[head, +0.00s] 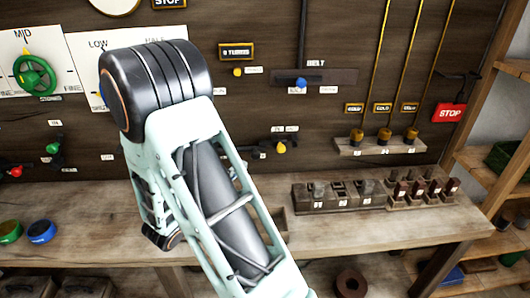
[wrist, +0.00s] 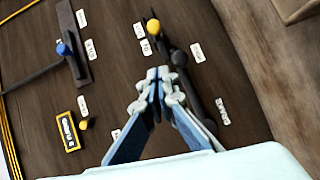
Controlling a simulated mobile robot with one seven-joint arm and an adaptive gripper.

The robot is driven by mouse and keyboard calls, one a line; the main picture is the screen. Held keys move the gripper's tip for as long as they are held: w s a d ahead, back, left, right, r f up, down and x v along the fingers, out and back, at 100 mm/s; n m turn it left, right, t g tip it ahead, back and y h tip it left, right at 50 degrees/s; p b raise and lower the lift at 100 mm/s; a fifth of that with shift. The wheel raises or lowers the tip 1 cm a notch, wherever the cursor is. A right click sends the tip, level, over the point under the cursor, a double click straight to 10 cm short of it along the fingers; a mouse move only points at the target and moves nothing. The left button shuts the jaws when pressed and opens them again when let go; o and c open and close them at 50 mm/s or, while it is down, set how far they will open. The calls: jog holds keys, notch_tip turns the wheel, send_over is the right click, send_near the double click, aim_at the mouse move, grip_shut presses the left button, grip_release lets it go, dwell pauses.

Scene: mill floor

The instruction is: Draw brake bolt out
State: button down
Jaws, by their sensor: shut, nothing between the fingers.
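A dark bar like a sliding bolt (wrist: 197,95) is mounted on the brown board, with a yellow knob (wrist: 153,26) at one end and a dark round knob (wrist: 178,57) along it.
A belt lever with a blue knob (head: 301,83) and a turns sign (head: 237,52) are above on the board. Below, the wooden bench (head: 390,232) carries a row of dark blocks (head: 338,196). Three hanging rods (head: 384,134) and a red stop sign (head: 449,113) are right.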

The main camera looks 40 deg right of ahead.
jog(key=p, duration=0.2)
send_near(278, 145)
jog(key=w, duration=0.3)
jog(key=shift+s+d+f+p, duration=0.1)
jog(key=shift+s+d+p, duration=0.15)
jog(key=shift+d, duration=0.4)
jog(key=shift+s+d+f+p, duration=0.1)
jog(key=shift+s+d+p, duration=0.15)
jog(key=shift+d, duration=0.4)
jog(key=shift+s+d+p, duration=0.15)
jog(key=shift+s+d, duration=0.05)
jog(key=shift+d, duration=0.4)
jog(key=s+d+b, duration=0.1)
jog(key=d, duration=0.1)
jog(key=s+d+b, duration=0.1)
jog(key=d, duration=0.1)
jog(key=shift+s+b, duration=0.2)
jog(key=shift+b, duration=0.2)
jog(key=shift+a, duration=0.1)
